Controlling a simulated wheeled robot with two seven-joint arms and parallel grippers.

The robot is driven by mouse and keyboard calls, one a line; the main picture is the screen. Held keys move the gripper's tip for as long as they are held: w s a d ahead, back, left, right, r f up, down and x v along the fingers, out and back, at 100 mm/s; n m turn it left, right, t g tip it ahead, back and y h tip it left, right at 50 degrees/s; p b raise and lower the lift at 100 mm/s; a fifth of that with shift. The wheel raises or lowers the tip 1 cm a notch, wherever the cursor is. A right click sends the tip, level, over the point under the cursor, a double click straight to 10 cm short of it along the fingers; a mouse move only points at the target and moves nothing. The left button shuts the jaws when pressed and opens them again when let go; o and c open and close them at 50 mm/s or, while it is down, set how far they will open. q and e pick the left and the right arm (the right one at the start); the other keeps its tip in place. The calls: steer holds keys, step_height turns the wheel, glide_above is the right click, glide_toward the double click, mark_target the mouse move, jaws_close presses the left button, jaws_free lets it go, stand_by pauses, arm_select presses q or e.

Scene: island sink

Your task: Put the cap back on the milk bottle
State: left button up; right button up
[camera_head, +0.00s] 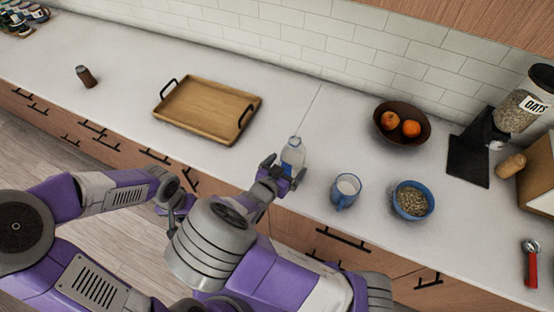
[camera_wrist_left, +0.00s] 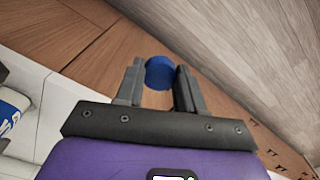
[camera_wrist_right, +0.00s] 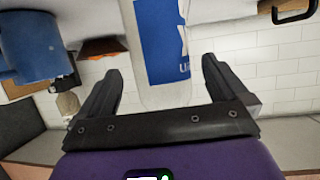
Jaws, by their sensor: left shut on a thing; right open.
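The milk bottle (camera_head: 292,152), clear with a blue and white label, stands upright near the counter's front edge. Its top shows no cap that I can make out. My right gripper (camera_head: 281,172) is open at the bottle; in the right wrist view the bottle (camera_wrist_right: 162,50) shows between its spread fingers (camera_wrist_right: 160,88). My left gripper (camera_wrist_left: 158,80) is shut on the round blue cap (camera_wrist_left: 159,72), held between its fingertips in front of the drawer fronts. In the head view the left gripper is small and low, left of the right one, and the cap is hard to see.
A blue mug (camera_head: 346,190) and a blue bowl of grain (camera_head: 411,201) stand right of the bottle. A wooden tray (camera_head: 207,108) lies to the left. A fruit bowl (camera_head: 402,122) stands behind the mug. The counter between tray and bottle is clear.

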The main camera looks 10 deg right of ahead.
mark_target(292, 143)
arm_select(q)
steer(key=shift+f+b, duration=0.45)
arm_select(e)
steer(key=x, duration=0.5)
steer(key=shift+w+f, duration=0.1)
steer(key=shift+w, duration=0.05)
steer(key=shift+c, duration=0.3)
steer(key=c, duration=0.9)
arm_select(q)
step_height(292, 143, up, 3)
steer(key=p, duration=0.3)
arm_select(e)
step_height(292, 143, up, 10)
steer(key=shift+r, duration=0.1)
steer(key=shift+c, duration=0.2)
